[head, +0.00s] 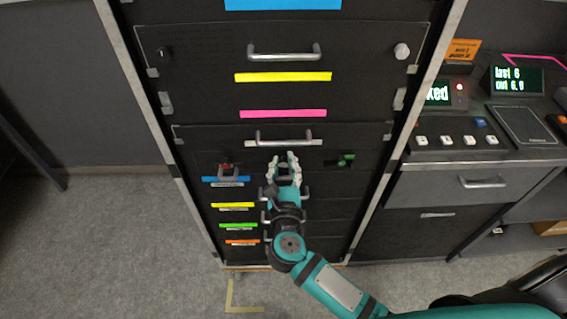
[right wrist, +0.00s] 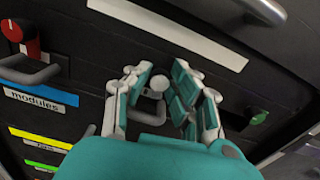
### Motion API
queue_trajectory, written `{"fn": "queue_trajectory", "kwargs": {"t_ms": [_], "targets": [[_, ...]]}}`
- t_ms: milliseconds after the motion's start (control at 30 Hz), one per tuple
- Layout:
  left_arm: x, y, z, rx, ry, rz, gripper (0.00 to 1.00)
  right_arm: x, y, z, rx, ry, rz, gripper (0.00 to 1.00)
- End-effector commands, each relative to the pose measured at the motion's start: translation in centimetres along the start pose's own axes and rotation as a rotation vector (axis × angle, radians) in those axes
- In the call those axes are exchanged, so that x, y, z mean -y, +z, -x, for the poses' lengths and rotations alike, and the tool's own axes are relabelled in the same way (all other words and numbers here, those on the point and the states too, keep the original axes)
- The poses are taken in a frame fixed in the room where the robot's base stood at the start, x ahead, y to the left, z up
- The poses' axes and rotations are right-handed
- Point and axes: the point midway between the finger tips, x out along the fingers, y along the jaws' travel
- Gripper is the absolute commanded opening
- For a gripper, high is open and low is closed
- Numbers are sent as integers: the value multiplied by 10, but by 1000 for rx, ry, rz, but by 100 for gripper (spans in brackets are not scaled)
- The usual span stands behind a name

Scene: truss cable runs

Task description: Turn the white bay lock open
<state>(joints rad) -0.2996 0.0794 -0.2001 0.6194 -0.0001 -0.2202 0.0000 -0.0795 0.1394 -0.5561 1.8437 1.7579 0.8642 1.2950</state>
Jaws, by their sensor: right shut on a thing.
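The white bay lock is a small pale round knob (right wrist: 163,82) on the dark cabinet front, seen between my right fingers in the right wrist view. In the head view my right gripper (head: 283,158) hides it. My right gripper (right wrist: 166,88) is shut on the knob, one finger on each side. A white label strip (right wrist: 168,32) lies above it. A dark pull handle (right wrist: 148,112) shows just below the knob, partly behind the fingers. My left gripper is in neither view.
A red knob (head: 225,167) is left of my gripper and a green knob (head: 346,160) right. A drawer handle (head: 284,137) is just above. Small drawers with yellow (head: 233,205), green and orange labels sit below. A control console (head: 470,130) stands at right. Floor at left (head: 90,240) is clear.

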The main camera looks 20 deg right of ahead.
Motion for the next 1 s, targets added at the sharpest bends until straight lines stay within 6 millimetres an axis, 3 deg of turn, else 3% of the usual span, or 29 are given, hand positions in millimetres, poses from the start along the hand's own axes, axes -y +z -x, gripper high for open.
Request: {"fn": "queue_trajectory", "kwargs": {"t_ms": [1000], "targets": [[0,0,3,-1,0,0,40,0,-6,1,-11,1,37,0]]}}
